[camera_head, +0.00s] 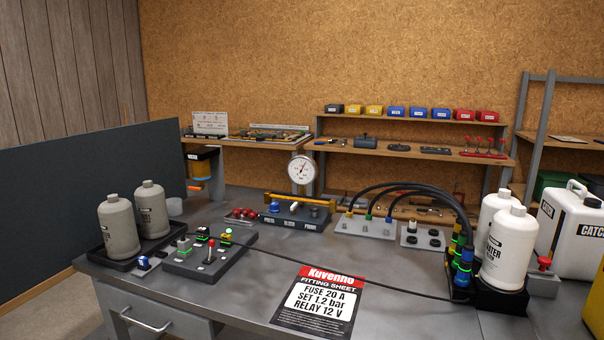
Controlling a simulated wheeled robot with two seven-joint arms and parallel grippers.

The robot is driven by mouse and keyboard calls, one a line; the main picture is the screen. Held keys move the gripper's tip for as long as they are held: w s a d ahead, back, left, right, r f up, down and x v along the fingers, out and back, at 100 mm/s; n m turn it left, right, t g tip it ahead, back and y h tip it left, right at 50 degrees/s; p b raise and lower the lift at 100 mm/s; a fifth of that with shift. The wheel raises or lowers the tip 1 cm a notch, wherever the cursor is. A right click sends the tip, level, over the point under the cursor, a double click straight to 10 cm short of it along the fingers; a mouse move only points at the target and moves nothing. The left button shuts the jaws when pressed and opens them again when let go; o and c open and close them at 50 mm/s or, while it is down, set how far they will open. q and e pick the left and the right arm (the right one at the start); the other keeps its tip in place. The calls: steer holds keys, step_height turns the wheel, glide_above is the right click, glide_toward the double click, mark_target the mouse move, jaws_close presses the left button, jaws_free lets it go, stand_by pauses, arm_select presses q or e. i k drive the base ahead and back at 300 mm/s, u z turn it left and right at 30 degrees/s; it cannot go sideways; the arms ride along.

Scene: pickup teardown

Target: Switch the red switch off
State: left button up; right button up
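A dark switch panel (190,268) lies flat on the grey bench at left. A small upright lever with a red upper part (211,246) stands on it. Whether this lever is on or off I cannot tell. A red knob (545,262) also sits on a grey block at the right, next to the white bottles. Which of these red parts is the red switch I cannot tell. Neither of my grippers is in view.
Two grey bottles (118,227) stand in a black tray left of the panel. A fitting sheet (318,298) lies at the front. A black cable crosses the bench. White bottles (507,248) and a white canister (570,232) crowd the right. A gauge (302,169) stands behind.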

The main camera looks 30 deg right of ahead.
mark_target(211, 243)
steer(key=z, duration=0.4)
steer(key=k, duration=0.5)
steer(key=u, duration=0.35)
steer(key=i, duration=1.4)
steer(key=z, duration=2)
steer(key=k, duration=0.6)
steer(key=u, duration=0.1)
